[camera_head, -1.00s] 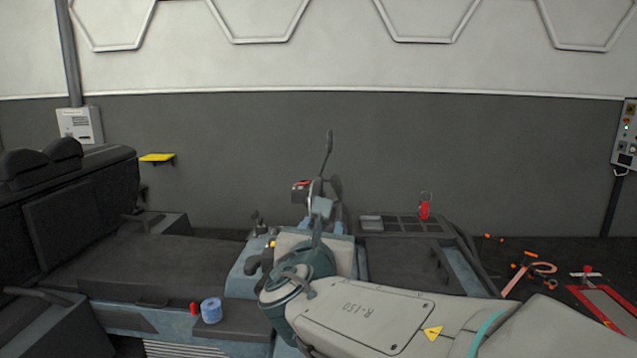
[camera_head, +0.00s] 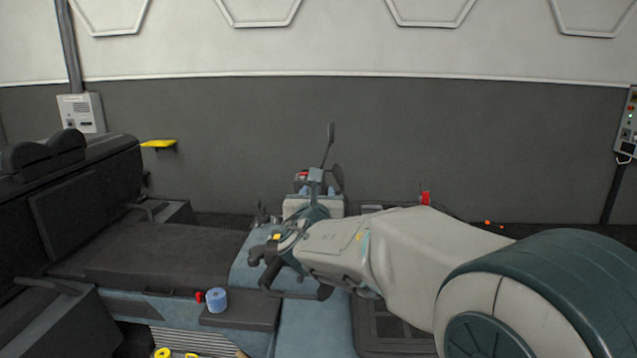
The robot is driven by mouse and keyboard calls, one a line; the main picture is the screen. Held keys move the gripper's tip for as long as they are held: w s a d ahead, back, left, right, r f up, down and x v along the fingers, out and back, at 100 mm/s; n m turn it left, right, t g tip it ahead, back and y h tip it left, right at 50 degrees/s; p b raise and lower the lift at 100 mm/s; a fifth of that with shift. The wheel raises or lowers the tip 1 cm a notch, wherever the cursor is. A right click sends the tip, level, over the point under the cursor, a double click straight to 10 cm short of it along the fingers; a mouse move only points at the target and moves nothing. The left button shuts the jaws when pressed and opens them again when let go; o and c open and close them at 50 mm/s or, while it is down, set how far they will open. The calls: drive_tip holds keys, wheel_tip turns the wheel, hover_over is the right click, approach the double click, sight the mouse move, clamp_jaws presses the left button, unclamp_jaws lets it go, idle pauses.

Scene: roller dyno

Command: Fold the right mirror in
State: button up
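A mirror (camera_head: 331,132) stands upright on a thin dark stalk above the middle of the vehicle. A second dark, mirror-like shape (camera_head: 338,178) shows lower, just right of that stalk. I cannot tell for sure which of them is the right mirror. My gripper (camera_head: 315,177) is at the end of my arm, which reaches in from the right. It appears very close to the lower dark shape and the stalk's foot. Whether it touches either is unclear. The fingers are small and partly hidden, so their opening does not show.
The vehicle has a dark seat (camera_head: 165,250) at left and dark handles (camera_head: 262,252) in the middle. A blue roll (camera_head: 216,300) lies on the near step. My arm covers much of the right side.

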drive_tip(key=shift+w, duration=0.6)
clamp_jaws()
